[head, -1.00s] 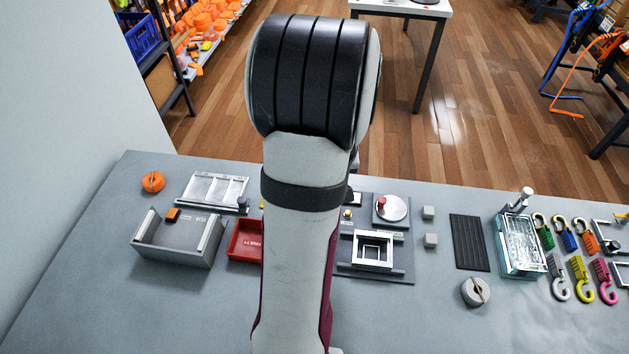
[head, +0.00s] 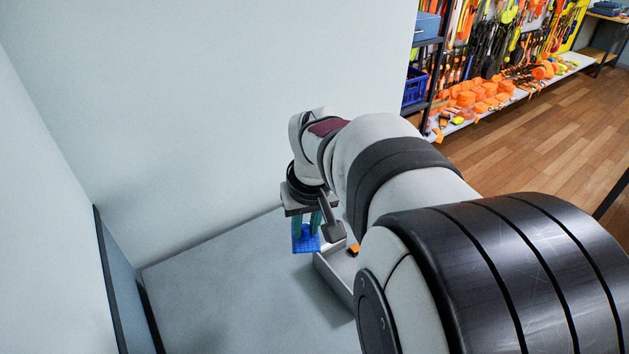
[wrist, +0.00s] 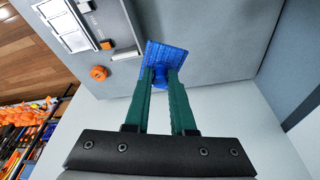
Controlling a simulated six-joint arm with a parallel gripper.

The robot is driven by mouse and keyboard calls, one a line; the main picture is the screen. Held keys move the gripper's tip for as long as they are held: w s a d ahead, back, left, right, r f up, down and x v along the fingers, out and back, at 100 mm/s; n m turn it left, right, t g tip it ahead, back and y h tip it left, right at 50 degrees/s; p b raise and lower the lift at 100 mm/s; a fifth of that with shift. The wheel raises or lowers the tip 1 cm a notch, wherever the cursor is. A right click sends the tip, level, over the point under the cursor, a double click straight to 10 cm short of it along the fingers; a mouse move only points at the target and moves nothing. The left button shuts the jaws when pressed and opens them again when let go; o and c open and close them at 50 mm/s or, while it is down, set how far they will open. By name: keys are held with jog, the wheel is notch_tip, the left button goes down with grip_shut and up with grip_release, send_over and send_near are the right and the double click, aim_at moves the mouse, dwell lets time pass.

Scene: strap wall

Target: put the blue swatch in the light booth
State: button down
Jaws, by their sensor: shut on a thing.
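The blue swatch (head: 305,239) is a flat blue piece with a grid-like surface. My gripper (head: 309,226) is shut on it and holds it pointing down, left of a grey open box (head: 333,282) that may be the light booth. In the wrist view the blue swatch (wrist: 157,54) sticks out beyond the green fingers of my gripper (wrist: 162,80), which close on its small blue grip. In the head view my arm hides much of the grey box. A small orange block (head: 354,248) shows at the box.
The grey table (head: 235,300) is bare left of the box, with pale walls behind and at left. In the wrist view, an orange roll (wrist: 98,73) and a white-framed tray (wrist: 62,22) lie to the left of the swatch.

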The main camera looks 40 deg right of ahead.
jog(key=w+a+n, duration=0.3)
jog(key=a, duration=0.4)
jog(key=shift+s+d+f+n+y, duration=0.25)
jog(key=shift+s+d+f+n, duration=0.3)
jog(key=shift+d+f, duration=3)
jog(key=shift+s+d+f+n+y, duration=0.2)
jog(key=shift+s+d+f+n, duration=0.4)
jog(key=shift+d+f, duration=2.95)
jog(key=shift+s+d+f+n+y, duration=0.25)
jog(key=shift+s+d+f, duration=0.55)
jog(key=shift+d+f, duration=2.75)
jog(key=shift+s+a+f, duration=0.1)
jog(key=shift+a+f, duration=0.35)
jog(key=shift+f, duration=0.1)
jog(key=shift+c, duration=1.4)
grip_release()
